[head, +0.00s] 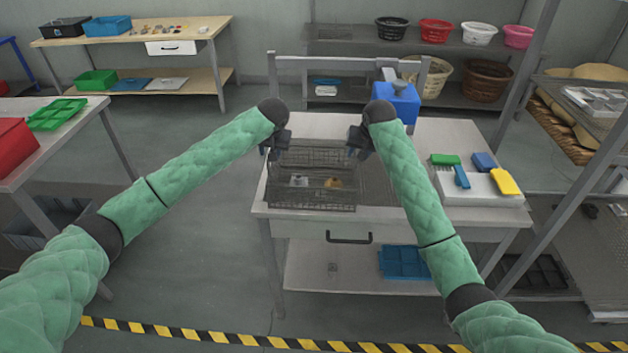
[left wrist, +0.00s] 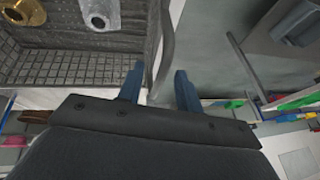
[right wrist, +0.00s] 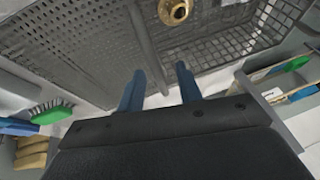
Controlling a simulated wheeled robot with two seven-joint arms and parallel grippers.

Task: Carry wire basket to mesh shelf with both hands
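The wire basket (head: 312,200) is at the left front of the worktable, with a brass part (head: 333,183) and a silver part (head: 299,180) inside. My left gripper (head: 274,148) is at its left end. In the left wrist view its blue fingers (left wrist: 158,82) are apart, with a grey handle bar (left wrist: 163,50) between them. My right gripper (head: 360,148) is at the right end. In the right wrist view its fingers (right wrist: 160,82) are apart on either side of another handle bar (right wrist: 143,40). A rack with mesh shelves (head: 600,245) stands at the right.
The worktable (head: 400,214) has a dark perforated area right of the basket. A white tray (head: 480,190) with brushes and a blue container (head: 398,102) are also on it. A back rack (head: 340,45) holds baskets. Yellow-black floor tape (head: 240,339) runs in front.

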